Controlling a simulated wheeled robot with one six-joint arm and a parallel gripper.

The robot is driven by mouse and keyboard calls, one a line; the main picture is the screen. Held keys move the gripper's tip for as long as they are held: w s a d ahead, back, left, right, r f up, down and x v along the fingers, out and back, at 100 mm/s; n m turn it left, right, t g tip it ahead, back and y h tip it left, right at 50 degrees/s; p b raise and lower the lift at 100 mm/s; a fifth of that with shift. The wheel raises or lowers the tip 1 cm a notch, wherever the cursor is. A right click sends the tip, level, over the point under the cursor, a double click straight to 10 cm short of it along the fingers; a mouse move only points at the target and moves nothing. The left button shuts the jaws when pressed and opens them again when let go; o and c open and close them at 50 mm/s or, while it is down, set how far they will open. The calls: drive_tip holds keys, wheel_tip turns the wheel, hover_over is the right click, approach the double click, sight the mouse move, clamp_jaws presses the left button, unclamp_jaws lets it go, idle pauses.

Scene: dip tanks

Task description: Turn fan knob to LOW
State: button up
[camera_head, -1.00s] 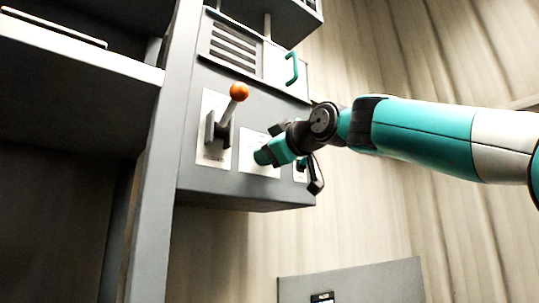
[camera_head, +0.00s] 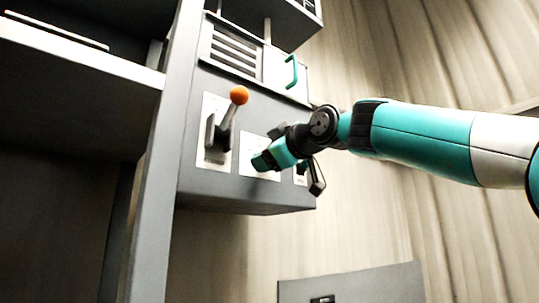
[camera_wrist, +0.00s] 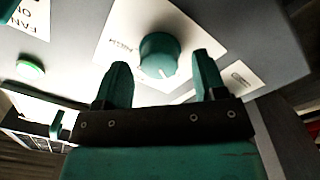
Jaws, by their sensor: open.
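The fan knob (camera_wrist: 159,55) is a round teal knob on a white label plate in the wrist view. A pale pointer line shows on its rim, at the side nearest my gripper. My gripper (camera_wrist: 161,62) is open, with one teal finger on each side of the knob; I cannot tell whether either touches it. Small lettering that seems to read HIGH is at the knob's left; I cannot make out a LOW mark. In the head view my gripper (camera_head: 274,157) is at the panel's white plate (camera_head: 250,148) and mostly hides the knob.
A lever with an orange ball (camera_head: 239,95) stands on the panel left of my gripper. A teal handle (camera_head: 291,71) is above. The wrist view shows a green button (camera_wrist: 30,69) beside a FAN ON label (camera_wrist: 33,18). A grey post (camera_head: 160,150) stands at the left.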

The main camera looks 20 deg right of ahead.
drive_tip(key=b+v, duration=0.5)
drive_tip(key=v, duration=1.2)
drive_tip(key=shift+s, duration=0.25)
